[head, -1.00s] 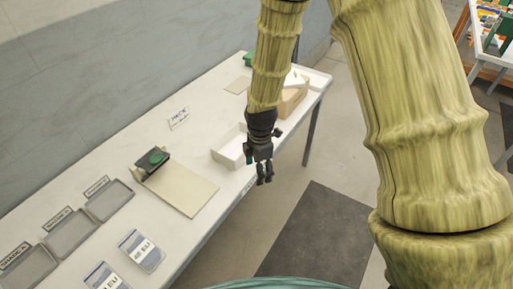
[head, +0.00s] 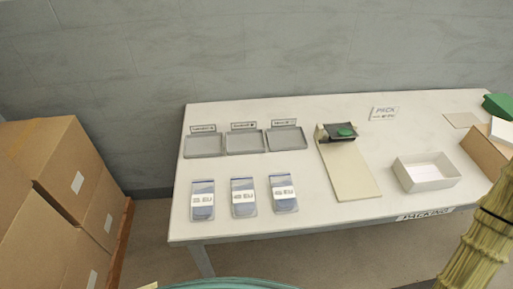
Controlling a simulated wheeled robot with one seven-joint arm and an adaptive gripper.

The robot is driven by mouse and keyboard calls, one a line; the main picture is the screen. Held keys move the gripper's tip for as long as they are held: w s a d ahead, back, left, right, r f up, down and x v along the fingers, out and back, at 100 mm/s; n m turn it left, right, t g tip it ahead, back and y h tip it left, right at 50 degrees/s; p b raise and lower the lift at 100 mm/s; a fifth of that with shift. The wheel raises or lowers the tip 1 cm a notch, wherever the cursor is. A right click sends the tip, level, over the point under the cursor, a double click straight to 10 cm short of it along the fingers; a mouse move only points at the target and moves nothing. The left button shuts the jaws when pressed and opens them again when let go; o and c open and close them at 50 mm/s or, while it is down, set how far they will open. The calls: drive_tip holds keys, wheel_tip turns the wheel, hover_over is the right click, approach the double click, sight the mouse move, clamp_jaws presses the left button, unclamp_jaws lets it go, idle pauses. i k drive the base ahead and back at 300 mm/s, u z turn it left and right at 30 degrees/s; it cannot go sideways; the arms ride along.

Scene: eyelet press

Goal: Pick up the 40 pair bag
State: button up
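Three clear bags with blue contents and white labels lie in a row near the table's front left edge in the head view: a left bag (head: 202,201), a middle bag (head: 243,198) and a right bag (head: 283,193). Each label ends in "EU". The digits are too small to read surely, so I cannot tell which is the 40 bag. The bags lie apart from each other. My gripper is out of view; only part of my arm shows at the lower right.
Three grey trays (head: 205,145) with small signs lie behind the bags. Cardboard boxes (head: 50,190) stand left of the table.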

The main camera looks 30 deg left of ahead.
sight(244, 202)
drive_tip(key=k, duration=0.35)
drive_tip(key=z, duration=0.9)
drive_tip(key=i, duration=0.8)
drive_tip(key=u, duration=2.5)
